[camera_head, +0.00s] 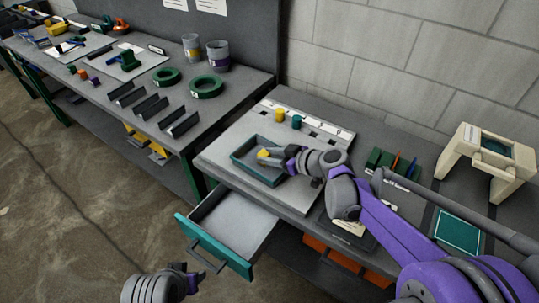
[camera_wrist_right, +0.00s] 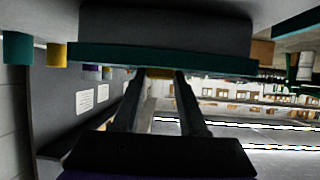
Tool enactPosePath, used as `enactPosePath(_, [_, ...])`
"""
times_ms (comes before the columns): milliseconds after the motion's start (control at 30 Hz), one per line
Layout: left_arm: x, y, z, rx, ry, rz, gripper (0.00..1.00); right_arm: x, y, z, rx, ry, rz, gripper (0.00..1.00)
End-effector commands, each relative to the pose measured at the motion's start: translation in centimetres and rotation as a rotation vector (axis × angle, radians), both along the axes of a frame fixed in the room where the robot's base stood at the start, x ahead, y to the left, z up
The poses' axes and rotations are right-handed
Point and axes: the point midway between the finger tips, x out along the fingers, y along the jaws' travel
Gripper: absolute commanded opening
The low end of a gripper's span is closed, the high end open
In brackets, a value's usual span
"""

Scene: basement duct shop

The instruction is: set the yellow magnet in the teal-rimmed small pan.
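The teal-rimmed small pan (camera_head: 236,157) lies on the grey board of the right bench. My right gripper (camera_head: 272,155) reaches over the pan from the right, with a small yellow block, the yellow magnet (camera_head: 264,153), at its fingertips. In the right wrist view the yellow magnet (camera_wrist_right: 160,72) sits between the two fingertips, close to the pan's teal rim (camera_wrist_right: 100,57). I cannot tell whether the magnet touches the pan floor. My left gripper (camera_head: 188,277) is low at the front, away from the bench, and its finger opening is unclear.
A drawer (camera_head: 214,250) with a teal front stands open below the pan. A yellow cylinder (camera_head: 280,114) and a teal cylinder (camera_head: 296,121) stand on a pale strip behind the pan. A cream frame (camera_head: 487,155) and a teal panel (camera_head: 458,233) are at right.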

Motion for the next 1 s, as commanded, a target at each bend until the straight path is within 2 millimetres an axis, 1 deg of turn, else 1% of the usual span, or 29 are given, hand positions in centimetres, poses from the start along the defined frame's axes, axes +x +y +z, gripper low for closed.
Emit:
enactPosePath(33, [0.0, 0.0, 0.0, 0.0, 0.0, 0.0, 0.5, 0.0, 0.0, 0.0, -0.001, 0.0, 0.0, 0.5])
enactPosePath(133, [0.0, 0.0, 0.0, 0.0, 0.0, 0.0, 0.5, 0.0, 0.0, 0.0, -0.001, 0.0, 0.0, 0.68])
enactPosePath(167, [0.0, 0.0, 0.0, 0.0, 0.0, 0.0, 0.5, 0.0, 0.0, 0.0, -0.001, 0.0, 0.0, 0.71])
enactPosePath(467, [0.0, 0.0, 0.1, 0.0, 0.0, 0.0, 0.5, 0.0, 0.0, 0.2, -0.001, 0.0, 0.0, 0.71])
enactPosePath(567, [0.0, 0.0, 0.2, 0.0, -0.001, 0.0, 0.5, -0.4, -0.6, 0.6, -0.001, 0.0, -0.002, 0.71])
enactPosePath(667, [0.0, 0.0, 0.3, 0.0, -0.001, 0.0, 0.5, -1.3, -1.7, 1.3, 0.0, 0.001, -0.003, 0.71])
enactPosePath(900, [0.1, 0.0, 0.6, 0.0, -0.002, 0.0, 0.5, -4.3, -5.4, 3.6, -0.001, 0.0, -0.004, 0.71])
enactPosePath(1000, [0.1, 0.0, 0.7, 0.0, -0.002, 0.0, 0.5, -5.4, -6.6, 4.4, 0.0, 0.0, -0.003, 0.71])
